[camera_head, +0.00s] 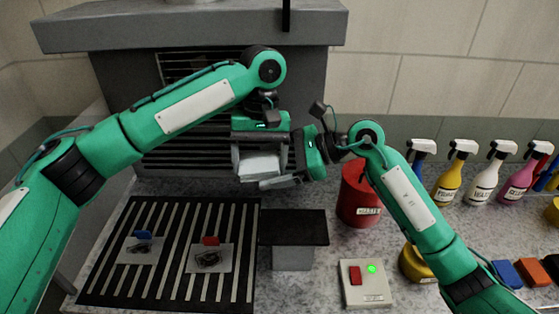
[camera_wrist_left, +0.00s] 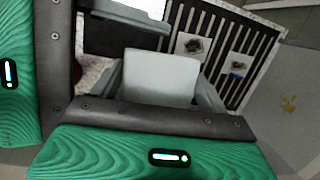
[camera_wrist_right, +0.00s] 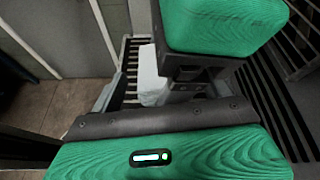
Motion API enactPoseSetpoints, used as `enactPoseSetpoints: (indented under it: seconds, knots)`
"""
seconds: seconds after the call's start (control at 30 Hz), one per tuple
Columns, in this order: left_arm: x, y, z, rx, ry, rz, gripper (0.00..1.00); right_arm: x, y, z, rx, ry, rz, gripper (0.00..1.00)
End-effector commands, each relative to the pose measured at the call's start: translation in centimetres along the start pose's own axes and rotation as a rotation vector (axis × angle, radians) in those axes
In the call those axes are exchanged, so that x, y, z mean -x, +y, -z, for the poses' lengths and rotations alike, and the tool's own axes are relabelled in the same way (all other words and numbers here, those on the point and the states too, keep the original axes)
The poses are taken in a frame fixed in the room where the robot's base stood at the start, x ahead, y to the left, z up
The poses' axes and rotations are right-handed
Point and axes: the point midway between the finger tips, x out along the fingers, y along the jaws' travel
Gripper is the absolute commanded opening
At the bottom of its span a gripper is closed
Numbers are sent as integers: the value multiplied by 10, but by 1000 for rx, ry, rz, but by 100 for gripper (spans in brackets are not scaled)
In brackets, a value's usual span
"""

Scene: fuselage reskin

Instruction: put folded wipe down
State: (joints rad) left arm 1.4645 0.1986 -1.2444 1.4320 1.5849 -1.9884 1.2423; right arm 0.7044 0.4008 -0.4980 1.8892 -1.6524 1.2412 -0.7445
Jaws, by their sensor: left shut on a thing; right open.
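The white folded wipe (camera_head: 259,165) is held up in front of the grey slatted housing. My left gripper (camera_head: 257,150) is shut on it, pointing down. The wipe also shows between the fingers in the left wrist view (camera_wrist_left: 158,78). My right gripper (camera_head: 284,177) is open, close beside the wipe on its right. In the right wrist view the wipe (camera_wrist_right: 150,76) shows beyond my right gripper, partly hidden by it. I cannot tell whether the right fingers touch the wipe.
Below are a black striped rack (camera_head: 125,215) with two picture cards and a black-topped grey stand (camera_head: 293,228). To the right are a red bin (camera_head: 357,200), a switch box (camera_head: 366,285) with a green light, a yellow container (camera_head: 413,265) and several spray bottles (camera_head: 486,180).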

Motion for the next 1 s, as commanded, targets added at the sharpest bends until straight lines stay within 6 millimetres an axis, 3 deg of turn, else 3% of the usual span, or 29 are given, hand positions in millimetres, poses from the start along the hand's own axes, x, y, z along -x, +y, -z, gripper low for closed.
enactPoseSetpoints:
  seconds: [0.13,0.37,0.43,0.47,0.57,1.0]
  knots:
    - [0,0,0,0,0,0,41,0,0,0,0,0,0,78]
    - [0,0,0,1,1,0,40,0,1,0,0,0,-1,33]
    - [0,0,1,3,2,-1,40,0,1,0,0,0,-3,33]
    - [0,-1,1,3,2,-1,81,0,1,0,0,0,-3,33]
    - [0,0,1,4,2,-1,100,0,1,0,1,-1,-3,33]
    - [2,0,1,4,2,-2,100,-1,2,-2,3,-3,-5,33]
